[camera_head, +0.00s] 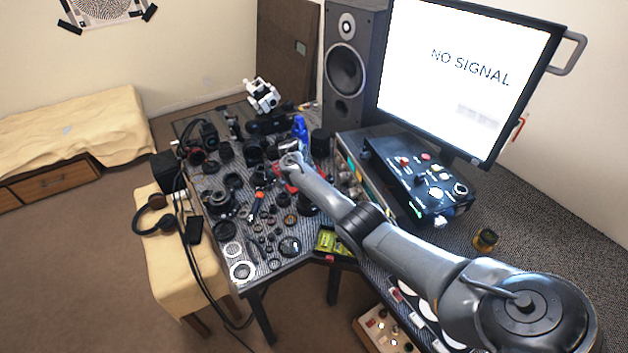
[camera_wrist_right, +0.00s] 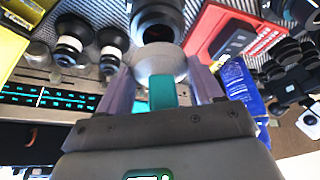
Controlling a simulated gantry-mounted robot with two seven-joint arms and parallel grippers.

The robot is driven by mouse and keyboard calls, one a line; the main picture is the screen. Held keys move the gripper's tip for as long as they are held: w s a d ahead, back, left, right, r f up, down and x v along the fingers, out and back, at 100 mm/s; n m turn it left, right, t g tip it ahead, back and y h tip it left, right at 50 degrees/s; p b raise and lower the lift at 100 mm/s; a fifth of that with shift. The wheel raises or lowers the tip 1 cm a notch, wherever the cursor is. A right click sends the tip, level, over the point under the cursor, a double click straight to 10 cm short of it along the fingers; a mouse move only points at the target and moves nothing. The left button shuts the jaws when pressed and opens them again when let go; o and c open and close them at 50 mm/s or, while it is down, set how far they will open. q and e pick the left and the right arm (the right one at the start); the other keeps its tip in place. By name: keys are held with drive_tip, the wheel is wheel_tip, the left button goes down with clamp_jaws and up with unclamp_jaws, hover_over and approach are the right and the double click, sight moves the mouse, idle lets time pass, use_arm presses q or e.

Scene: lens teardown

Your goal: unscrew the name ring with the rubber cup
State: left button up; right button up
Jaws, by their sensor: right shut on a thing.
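My right gripper (camera_head: 291,163) is low over the crowded bench in the head view, its arm coming in from the right. In the right wrist view its fingers (camera_wrist_right: 160,76) are shut on a pale grey round piece, which looks like the rubber cup (camera_wrist_right: 158,62), with a teal part (camera_wrist_right: 163,92) below it between the fingers. A black lens barrel (camera_wrist_right: 158,16) is directly beyond the cup, and the two appear to meet. I cannot tell whether they touch. The name ring cannot be made out; the cup covers that end of the lens. My left gripper is not in view.
A red tray (camera_wrist_right: 236,36) and a blue bottle (camera_wrist_right: 243,85) are close on the right in the wrist view. Dark lens parts crowd the bench. A speaker (camera_head: 346,75), a monitor (camera_head: 465,70) and a control box (camera_head: 415,180) stand behind and right.

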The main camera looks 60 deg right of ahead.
drive_tip(key=shift+f, duration=0.3)
wheel_tip(320, 180, down, 3)
drive_tip(key=b, duration=0.3)
drive_tip(key=shift+r, duration=0.25)
drive_tip(key=shift+w+f, duration=0.1)
drive_tip(key=shift+f, duration=0.1)
idle(0.4)
drive_tip(key=shift+f, duration=0.15)
idle(0.8)
